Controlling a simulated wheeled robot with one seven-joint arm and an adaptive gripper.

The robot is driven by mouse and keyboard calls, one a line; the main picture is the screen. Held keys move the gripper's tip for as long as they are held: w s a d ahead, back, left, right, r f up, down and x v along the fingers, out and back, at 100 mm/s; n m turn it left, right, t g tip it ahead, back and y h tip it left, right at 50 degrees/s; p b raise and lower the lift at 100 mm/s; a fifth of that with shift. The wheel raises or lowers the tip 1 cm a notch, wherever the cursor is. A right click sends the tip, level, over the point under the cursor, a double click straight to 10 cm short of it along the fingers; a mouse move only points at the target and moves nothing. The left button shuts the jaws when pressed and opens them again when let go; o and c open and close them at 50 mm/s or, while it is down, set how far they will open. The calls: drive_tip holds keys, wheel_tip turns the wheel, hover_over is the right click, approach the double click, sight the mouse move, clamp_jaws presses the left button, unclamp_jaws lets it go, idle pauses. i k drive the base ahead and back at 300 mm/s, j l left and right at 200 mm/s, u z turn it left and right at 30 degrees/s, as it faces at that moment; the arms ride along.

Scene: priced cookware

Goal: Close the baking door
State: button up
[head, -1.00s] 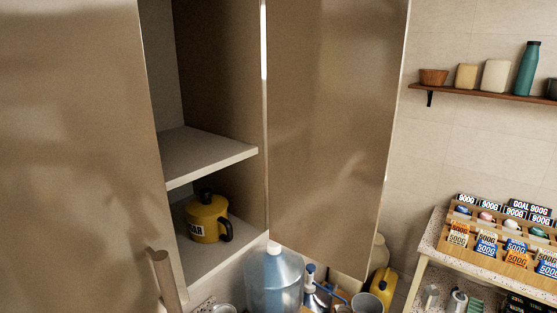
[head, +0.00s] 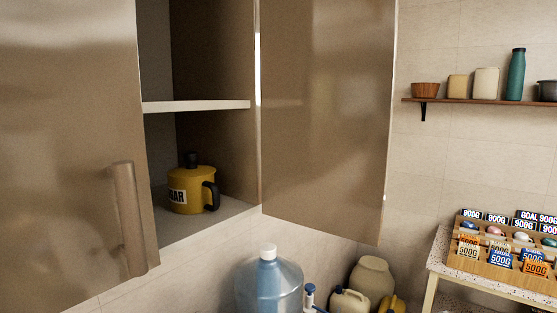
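A wall cabinet has two brown, glossy doors. The left door (head: 70,130) fills the left of the head view and carries a vertical bar handle (head: 128,220) near its lower right corner. The right door (head: 325,110) stands swung open, with its lower edge in view. Between them the cabinet interior shows a middle shelf (head: 195,105) and a yellow lidded sugar pot (head: 191,187) on the bottom board. I cannot tell which door is the baking door; no such label shows. My gripper is not in view.
A large blue water bottle (head: 269,288) stands below the cabinet, with beige and yellow jugs (head: 350,300) to its right. A wall shelf (head: 480,103) holds bowls, jars and a teal bottle. A speckled table (head: 500,285) at right bears a rack of price cards.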

sight(328, 67)
drive_tip(key=u, duration=1.05)
drive_tip(key=l+u, duration=0.3)
drive_tip(key=l, duration=0.15)
drive_tip(key=l+u, duration=0.3)
drive_tip(key=k+l+u, duration=0.1)
drive_tip(key=l+u, duration=0.25)
drive_tip(key=l, duration=0.15)
drive_tip(key=k+l+u, duration=0.15)
drive_tip(key=l+u, duration=0.15)
drive_tip(key=k+l+u, duration=0.15)
drive_tip(key=l+u, duration=0.15)
drive_tip(key=l, duration=0.15)
drive_tip(key=k+l, duration=0.2)
drive_tip(key=l, duration=0.15)
drive_tip(key=k+l, duration=0.2)
drive_tip(key=l, duration=0.2)
drive_tip(key=k+l, duration=0.15)
drive_tip(key=l, duration=0.2)
drive_tip(key=u, duration=0.05)
